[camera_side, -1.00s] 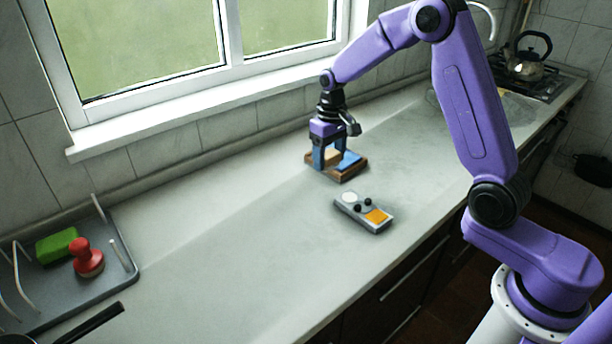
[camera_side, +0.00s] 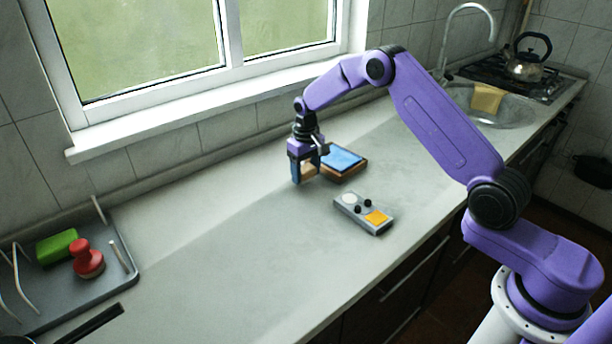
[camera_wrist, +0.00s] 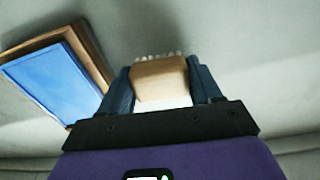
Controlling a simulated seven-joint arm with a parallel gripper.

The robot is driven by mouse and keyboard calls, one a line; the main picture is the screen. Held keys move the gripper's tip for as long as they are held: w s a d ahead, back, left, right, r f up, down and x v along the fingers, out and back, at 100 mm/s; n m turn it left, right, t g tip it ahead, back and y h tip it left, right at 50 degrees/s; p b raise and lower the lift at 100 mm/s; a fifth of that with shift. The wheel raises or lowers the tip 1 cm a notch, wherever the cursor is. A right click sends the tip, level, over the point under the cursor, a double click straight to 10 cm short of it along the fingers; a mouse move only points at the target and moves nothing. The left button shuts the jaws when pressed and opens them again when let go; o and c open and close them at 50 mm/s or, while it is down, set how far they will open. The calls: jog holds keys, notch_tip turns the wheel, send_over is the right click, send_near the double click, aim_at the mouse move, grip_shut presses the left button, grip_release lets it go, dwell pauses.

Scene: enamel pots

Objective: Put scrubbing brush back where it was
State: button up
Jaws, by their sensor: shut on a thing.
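The scrubbing brush is a tan wooden block with white bristles. In the wrist view the scrubbing brush (camera_wrist: 160,80) sits between the two fingers of my gripper (camera_wrist: 163,88), with its bristles at the far edge. In the side view my gripper (camera_side: 306,178) is shut on the brush (camera_side: 309,169), which is partly hidden by the fingers. It is just left of a wooden tray (camera_side: 345,177) with a blue pad (camera_side: 343,158) in it. The wooden tray (camera_wrist: 92,52) also shows at the left of the wrist view. I cannot tell whether the brush touches the counter.
A grey box with knobs and an orange panel (camera_side: 363,213) lies in front of the tray. At the left, a grey rack tray (camera_side: 101,286) holds a green sponge (camera_side: 56,246) and a red knobbed thing (camera_side: 86,258). The counter between (camera_side: 210,235) is clear. A yellow cloth (camera_side: 487,98) hangs at the sink.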

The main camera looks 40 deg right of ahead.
jog(key=shift+f, duration=0.9)
jog(key=shift+f, duration=0.15)
jog(key=o, duration=1.1)
